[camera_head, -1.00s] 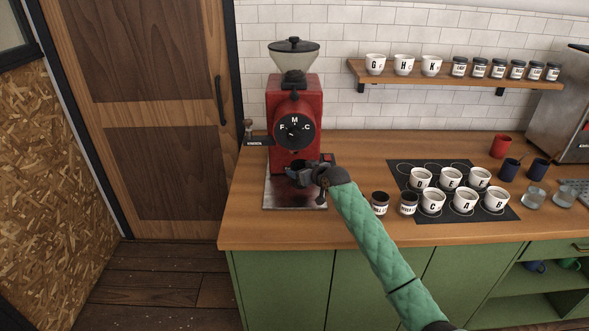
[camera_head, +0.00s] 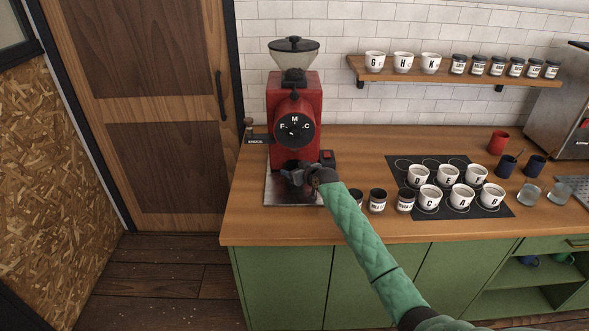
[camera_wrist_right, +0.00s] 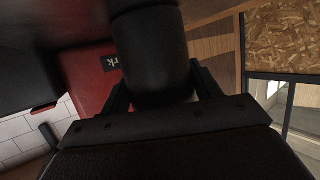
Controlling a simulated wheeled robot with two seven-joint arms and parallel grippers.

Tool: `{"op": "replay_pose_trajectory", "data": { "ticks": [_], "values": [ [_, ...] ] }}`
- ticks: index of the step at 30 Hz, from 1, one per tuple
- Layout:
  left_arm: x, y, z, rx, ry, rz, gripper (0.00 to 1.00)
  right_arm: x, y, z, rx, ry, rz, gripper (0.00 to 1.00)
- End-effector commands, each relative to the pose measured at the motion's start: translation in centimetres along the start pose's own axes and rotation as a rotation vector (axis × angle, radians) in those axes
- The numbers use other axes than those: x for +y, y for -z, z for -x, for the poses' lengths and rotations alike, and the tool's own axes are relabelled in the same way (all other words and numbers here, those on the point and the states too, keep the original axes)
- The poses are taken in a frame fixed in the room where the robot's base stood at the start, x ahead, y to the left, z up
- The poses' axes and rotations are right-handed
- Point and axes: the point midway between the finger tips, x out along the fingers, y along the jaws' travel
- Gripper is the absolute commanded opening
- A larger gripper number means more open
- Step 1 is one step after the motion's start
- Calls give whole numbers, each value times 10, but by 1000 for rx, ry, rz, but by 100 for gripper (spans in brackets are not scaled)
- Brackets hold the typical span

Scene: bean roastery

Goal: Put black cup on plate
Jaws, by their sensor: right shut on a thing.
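My right gripper (camera_head: 302,177) is at the front of the red grinder, over the metal plate (camera_head: 282,198) at its foot. It is shut on a dark cylindrical thing, which looks like the black cup (camera_wrist_right: 155,55); in the right wrist view the cup stands large between the two fingers. In the head view the cup is small and dark and hard to tell from the gripper. I cannot tell whether it touches the plate. My left gripper is not in view.
The red grinder (camera_head: 292,95) stands close behind the gripper. Right of my forearm are several dark jars (camera_head: 378,203) and a black mat (camera_head: 480,210) with white lettered cups. The counter front left of the jars is clear. A wall shelf (camera_head: 455,78) holds cups and jars.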

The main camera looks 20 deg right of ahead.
Motion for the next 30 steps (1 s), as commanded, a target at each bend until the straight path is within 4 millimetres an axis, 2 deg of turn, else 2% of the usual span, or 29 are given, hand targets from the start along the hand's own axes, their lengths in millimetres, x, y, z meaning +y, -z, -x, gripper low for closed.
{"op": "replay_pose_trajectory", "data": {
  "ticks": [7,8,11,21,23,25,30],
  "values": [
    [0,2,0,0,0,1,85,0,-2,-1,0,0,0,34],
    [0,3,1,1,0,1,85,0,-2,0,0,0,0,67],
    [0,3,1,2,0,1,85,0,-1,0,0,0,0,85],
    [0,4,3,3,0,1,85,0,1,0,0,0,0,85],
    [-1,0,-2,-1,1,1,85,0,-2,4,-1,0,1,85],
    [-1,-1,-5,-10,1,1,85,0,-3,11,-1,0,1,85],
    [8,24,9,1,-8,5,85,1,-4,39,0,-1,2,85]
  ]
}}
